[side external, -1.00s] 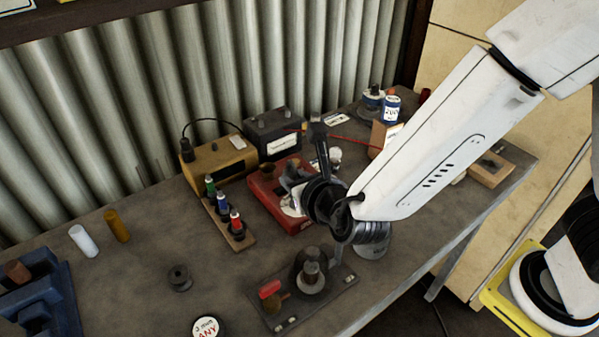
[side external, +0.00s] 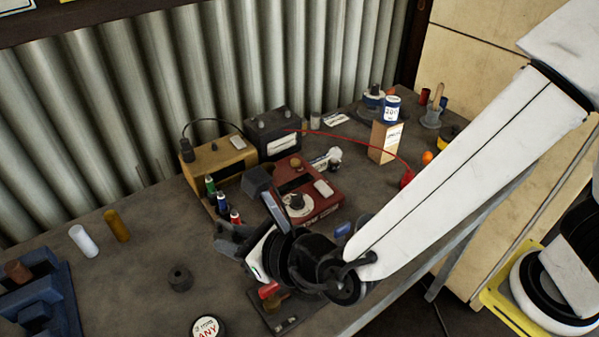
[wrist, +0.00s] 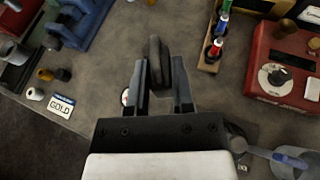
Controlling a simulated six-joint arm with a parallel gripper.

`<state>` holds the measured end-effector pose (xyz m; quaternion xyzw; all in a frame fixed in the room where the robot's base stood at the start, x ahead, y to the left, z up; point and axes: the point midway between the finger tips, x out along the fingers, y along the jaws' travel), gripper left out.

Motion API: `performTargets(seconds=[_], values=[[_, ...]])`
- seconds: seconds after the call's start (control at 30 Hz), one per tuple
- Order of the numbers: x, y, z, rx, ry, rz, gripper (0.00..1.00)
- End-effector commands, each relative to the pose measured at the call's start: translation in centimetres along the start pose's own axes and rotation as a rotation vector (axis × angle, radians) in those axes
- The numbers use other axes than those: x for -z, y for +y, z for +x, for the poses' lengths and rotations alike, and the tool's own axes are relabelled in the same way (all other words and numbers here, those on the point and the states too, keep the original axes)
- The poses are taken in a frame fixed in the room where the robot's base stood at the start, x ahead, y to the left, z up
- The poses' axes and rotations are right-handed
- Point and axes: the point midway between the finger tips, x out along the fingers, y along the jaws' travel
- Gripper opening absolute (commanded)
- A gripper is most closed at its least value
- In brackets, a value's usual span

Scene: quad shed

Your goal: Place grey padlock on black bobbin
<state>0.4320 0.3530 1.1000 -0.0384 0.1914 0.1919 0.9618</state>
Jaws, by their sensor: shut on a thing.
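In the wrist view my gripper (wrist: 158,80) is shut on a dark grey, slab-like thing, the grey padlock (wrist: 157,58), which sticks out past the fingertips. The padlock is hard to separate from the dark fingers in the side view.
A rack of small bottles (side external: 210,188) and a red box (side external: 318,205) stand beyond my gripper. A round white-topped tin (side external: 207,327) lies near the front edge. White (side external: 84,241) and yellow (side external: 117,226) cylinders and a blue block (side external: 40,305) are left.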

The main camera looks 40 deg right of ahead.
Motion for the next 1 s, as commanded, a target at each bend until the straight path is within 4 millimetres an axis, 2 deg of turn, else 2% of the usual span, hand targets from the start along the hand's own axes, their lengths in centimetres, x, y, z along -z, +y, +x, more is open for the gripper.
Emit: performTargets(seconds=[0.63,1.0], values=[[0.5,2.3,9.0,0.003,-0.001,0.001,0.00],[2.9,3.2,13.1,0.002,0.000,0.001,0.00]])
